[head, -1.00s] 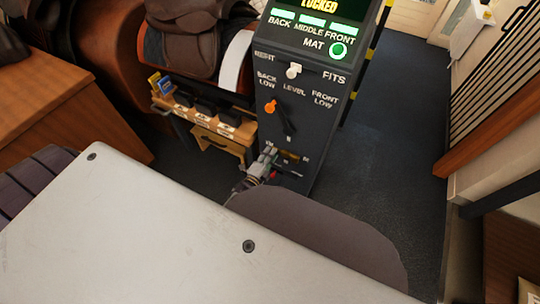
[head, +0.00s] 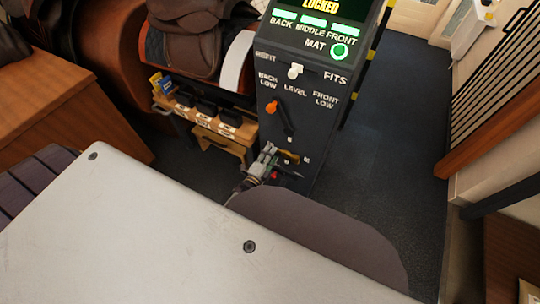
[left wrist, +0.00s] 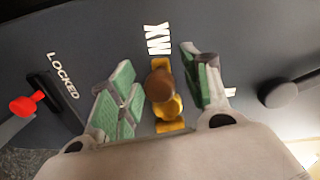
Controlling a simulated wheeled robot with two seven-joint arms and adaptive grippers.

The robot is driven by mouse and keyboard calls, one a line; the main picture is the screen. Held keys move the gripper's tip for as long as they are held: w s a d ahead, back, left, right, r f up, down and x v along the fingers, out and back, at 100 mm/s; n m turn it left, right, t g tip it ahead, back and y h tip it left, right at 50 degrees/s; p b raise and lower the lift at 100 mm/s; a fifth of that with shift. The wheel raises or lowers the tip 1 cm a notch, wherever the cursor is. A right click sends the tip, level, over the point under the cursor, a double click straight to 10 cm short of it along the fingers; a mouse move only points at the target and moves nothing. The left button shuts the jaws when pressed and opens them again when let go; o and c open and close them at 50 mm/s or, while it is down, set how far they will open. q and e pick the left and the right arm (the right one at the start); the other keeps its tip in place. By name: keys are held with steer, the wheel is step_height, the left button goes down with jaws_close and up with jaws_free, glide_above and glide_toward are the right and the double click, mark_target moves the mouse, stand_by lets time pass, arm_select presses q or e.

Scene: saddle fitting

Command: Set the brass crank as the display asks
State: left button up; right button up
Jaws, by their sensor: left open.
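The brass crank (head: 290,157) is low on the front of the dark console. In the left wrist view the brass crank (left wrist: 160,88) has a round brown knob and stands between the fingers of my left gripper (left wrist: 158,78). The green-padded fingers are open on either side of it, with gaps showing. In the head view my left gripper (head: 268,154) is close beside the crank. The display (head: 322,8) at the console top reads LOCKED and is cut off above. Lit green bars sit over BACK, MIDDLE and FRONT. My right gripper is not seen.
A red lever (left wrist: 27,103) is beside a LOCKED label, and a dark knob (left wrist: 279,92) is at the right. An orange-tipped lever (head: 272,107) and white knob (head: 295,70) are higher up. Floor right is clear.

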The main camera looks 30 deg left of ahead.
arm_select(q)
steer(key=shift+s, duration=0.15)
steer(key=s, duration=1.1)
steer(key=shift+s+a+r, duration=0.25)
steer(key=shift+s+r, duration=0.05)
stand_by(0.6)
